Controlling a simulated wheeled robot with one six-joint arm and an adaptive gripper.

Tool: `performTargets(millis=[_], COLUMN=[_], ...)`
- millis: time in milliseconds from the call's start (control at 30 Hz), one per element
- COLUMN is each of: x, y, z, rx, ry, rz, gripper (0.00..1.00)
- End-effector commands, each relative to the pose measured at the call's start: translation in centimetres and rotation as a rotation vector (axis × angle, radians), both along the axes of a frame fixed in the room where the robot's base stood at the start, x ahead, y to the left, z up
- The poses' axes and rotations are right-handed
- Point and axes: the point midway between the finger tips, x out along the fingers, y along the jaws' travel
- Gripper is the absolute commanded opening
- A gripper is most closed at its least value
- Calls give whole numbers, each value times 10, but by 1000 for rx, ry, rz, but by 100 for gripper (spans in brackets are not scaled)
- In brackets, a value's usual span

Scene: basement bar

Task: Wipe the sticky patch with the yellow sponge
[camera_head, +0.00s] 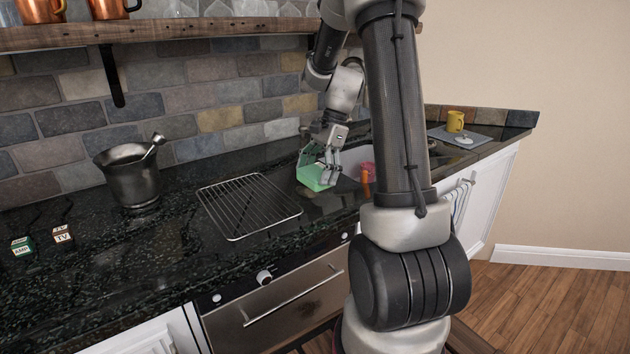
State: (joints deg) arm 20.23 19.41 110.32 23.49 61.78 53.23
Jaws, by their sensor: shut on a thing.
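My gripper (328,178) is over the dark countertop, pointing down, with its fingers at the right side of a light green box-like thing (312,177). The fingers are shut on its right edge, as far as this small view shows. A darker green panel stands up behind it. I cannot make out a yellow sponge; part of the area is hidden by my gripper and arm. A faint duller area of the countertop (322,203) lies just in front of the green thing; I cannot tell whether it is the sticky patch.
A wire rack (248,205) lies left of the green thing. A metal mortar (132,178) with a pestle stands further left, with two small boxes near the front. A red cup and orange item (367,174) are right of my gripper. A yellow mug (455,120) stands far right.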

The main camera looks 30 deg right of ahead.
Motion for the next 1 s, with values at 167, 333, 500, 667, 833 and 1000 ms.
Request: performTargets(millis=[167, 333, 500, 667, 833, 1000], x=[-3, -5, -7, -7, -7, -6], y=[-1, -2, -2, -2, -2, -2], z=[16, 31, 37, 37, 37, 37], rx=[-1, 0, 0, 0, 0, 0], ry=[-2, -2, -1, 0, 0, -1], rz=[1, 4, 5, 5, 5, 12], gripper=[53, 53, 53, 53, 53, 53])
